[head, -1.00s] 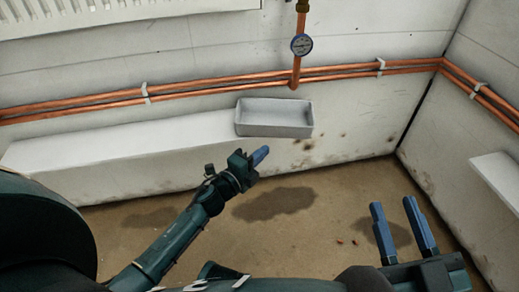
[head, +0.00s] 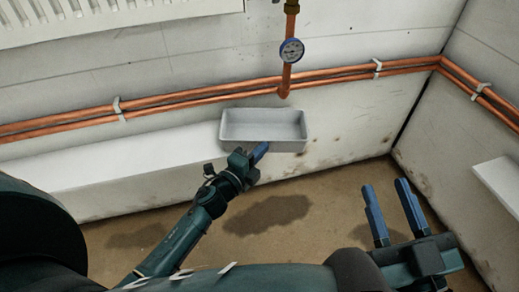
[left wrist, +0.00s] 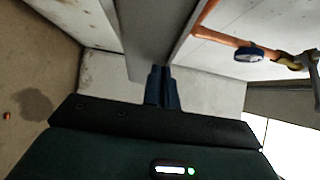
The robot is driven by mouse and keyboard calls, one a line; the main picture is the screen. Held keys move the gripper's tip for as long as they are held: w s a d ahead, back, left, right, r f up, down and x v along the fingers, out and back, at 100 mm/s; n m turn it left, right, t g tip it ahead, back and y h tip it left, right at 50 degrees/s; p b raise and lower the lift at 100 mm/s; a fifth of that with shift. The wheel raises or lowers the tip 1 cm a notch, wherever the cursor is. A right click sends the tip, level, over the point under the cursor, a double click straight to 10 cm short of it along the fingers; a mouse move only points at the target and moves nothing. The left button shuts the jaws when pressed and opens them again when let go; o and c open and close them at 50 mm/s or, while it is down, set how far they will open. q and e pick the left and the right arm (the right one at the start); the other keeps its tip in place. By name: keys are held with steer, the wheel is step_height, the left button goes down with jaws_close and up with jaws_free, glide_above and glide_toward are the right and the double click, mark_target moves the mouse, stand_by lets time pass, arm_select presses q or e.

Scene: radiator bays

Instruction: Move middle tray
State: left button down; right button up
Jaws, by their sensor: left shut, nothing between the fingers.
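A light grey open tray (head: 263,143) sits at the right end of the white ledge (head: 110,167), below the copper pipes. It looks empty. My left gripper (head: 261,150) is shut and empty, its blue fingertips at the lower front of the tray. They overlap its front wall in the head view; whether they touch it I cannot tell. In the left wrist view the shut fingers (left wrist: 160,72) are at the end of a long grey surface (left wrist: 148,35), which looks like the tray's wall. My right gripper (head: 386,185) is open and empty, above the floor at the right.
Copper pipes (head: 190,96) run along the wall behind the tray, with a pressure gauge (head: 291,51) on a vertical pipe above it. A radiator (head: 100,15) hangs at upper left. Another white ledge (head: 499,180) is on the right wall. The floor between is mostly clear.

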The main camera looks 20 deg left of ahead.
mark_target(257, 142)
arm_select(q)
steer(key=shift+w+a, duration=0.45)
steer(key=shift+w, duration=0.4)
steer(key=shift+w+a, duration=0.45)
steer(key=shift+w, duration=0.4)
arm_select(e)
steer(key=shift+r, duration=0.1)
arm_select(q)
steer(key=shift+s, duration=0.1)
